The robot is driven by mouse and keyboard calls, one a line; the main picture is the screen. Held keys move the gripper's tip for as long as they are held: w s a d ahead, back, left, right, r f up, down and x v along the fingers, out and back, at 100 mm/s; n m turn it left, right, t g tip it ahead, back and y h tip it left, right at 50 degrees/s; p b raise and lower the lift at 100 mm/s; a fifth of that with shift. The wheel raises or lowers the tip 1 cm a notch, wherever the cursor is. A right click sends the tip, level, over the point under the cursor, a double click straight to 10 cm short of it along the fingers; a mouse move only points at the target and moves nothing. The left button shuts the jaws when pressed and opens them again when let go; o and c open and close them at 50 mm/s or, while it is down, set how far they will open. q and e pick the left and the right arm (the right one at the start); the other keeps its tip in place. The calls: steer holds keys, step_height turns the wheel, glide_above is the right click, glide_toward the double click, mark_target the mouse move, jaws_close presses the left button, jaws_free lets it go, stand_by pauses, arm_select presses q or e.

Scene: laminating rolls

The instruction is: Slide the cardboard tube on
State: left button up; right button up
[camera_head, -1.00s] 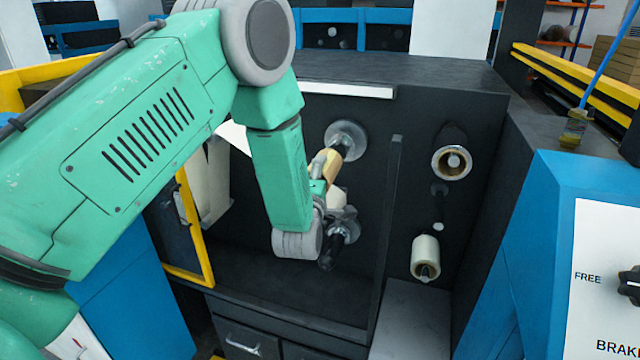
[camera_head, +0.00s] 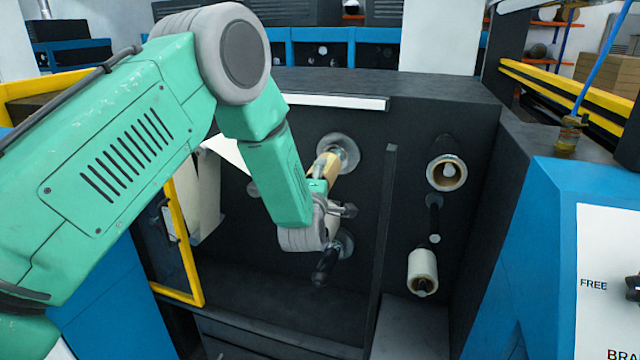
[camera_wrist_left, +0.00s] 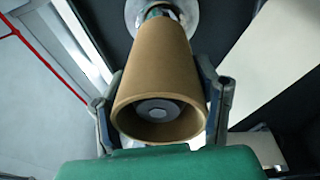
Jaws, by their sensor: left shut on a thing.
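The brown cardboard tube (camera_wrist_left: 155,75) fills the middle of the left wrist view; it also shows in the head view (camera_head: 324,168). My left gripper (camera_wrist_left: 162,108) is shut on it, with one finger on each side; in the head view the gripper (camera_head: 328,196) is partly hidden by my wrist. The tube is around a spindle, whose grey end with a hexagonal bolt (camera_wrist_left: 158,108) shows inside the near opening. Beyond the far end, a short piece of spindle shows before the round flange (camera_head: 343,150) on the dark panel. My right gripper is not in view.
A second flange and dark shaft (camera_head: 326,268) sit just below my gripper. A vertical dark divider (camera_head: 384,240) stands to the right. Beyond it are a cored roll (camera_head: 446,172) and a cream roll (camera_head: 422,270). A yellow frame (camera_head: 187,245) is at the left.

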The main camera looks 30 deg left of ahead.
arm_select(q)
steer(key=shift+b+x, duration=0.35)
steer(key=shift+x, duration=0.45)
steer(key=shift+b+x, duration=0.4)
steer(key=shift+x, duration=0.55)
steer(key=shift+w+d, duration=0.15)
steer(key=shift+d, duration=0.05)
steer(key=o, duration=1.7)
steer(key=shift+o, duration=0.2)
steer(key=shift+f, duration=0.1)
